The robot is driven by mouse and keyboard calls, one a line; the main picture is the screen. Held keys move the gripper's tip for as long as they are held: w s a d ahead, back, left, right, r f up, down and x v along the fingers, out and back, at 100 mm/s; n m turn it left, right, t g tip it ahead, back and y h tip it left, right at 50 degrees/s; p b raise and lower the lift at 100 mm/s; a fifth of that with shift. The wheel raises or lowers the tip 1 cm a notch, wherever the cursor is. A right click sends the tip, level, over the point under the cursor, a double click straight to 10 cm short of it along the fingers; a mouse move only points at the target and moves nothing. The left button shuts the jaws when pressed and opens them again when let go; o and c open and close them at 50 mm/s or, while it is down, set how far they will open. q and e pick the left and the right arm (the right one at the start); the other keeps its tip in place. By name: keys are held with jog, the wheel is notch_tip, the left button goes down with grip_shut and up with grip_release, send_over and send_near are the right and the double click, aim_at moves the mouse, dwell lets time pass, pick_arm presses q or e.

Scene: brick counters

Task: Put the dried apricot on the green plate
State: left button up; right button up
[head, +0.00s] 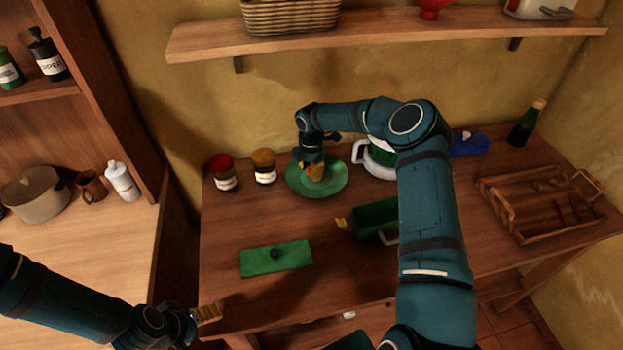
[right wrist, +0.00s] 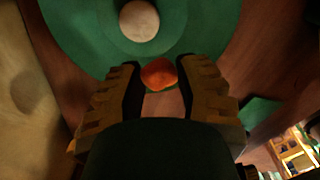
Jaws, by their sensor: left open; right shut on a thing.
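The green plate (head: 334,185) lies near the back of the wooden table, and it also fills the top of the right wrist view (right wrist: 75,30). My right gripper (head: 317,174) points down over the plate. In the right wrist view, the orange dried apricot (right wrist: 158,74) is held between the fingertips of that gripper (right wrist: 160,82); it shows against the plate's rim. A pale round thing (right wrist: 139,20) shows within the plate's outline. My left gripper (head: 207,314) is open and empty at the table's front left corner.
Two jars, one red-topped (head: 223,172) and one brown-topped (head: 264,166), stand left of the plate. A white-handled appliance (head: 378,163) stands right of it. A wooden tray (head: 520,207) is at right.

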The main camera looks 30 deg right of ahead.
aim_at(310, 186)
pick_arm(q)
jog(key=shift+r, duration=0.2)
pick_arm(e)
notch_tip(310, 186, down, 6)
jog(key=shift+r, duration=0.1)
pick_arm(q)
jog(key=shift+f, duration=0.1)
jog(key=shift+f, duration=0.25)
pick_arm(e)
jog(key=shift+f, duration=0.2)
jog(key=o, duration=0.8)
pick_arm(q)
jog(key=shift+r, duration=0.5)
pick_arm(e)
jog(key=shift+r, duration=0.45)
pick_arm(q)
jog(key=shift+f, duration=0.35)
pick_arm(e)
notch_tip(310, 186, up, 12)
jog(key=shift+f, duration=0.15)
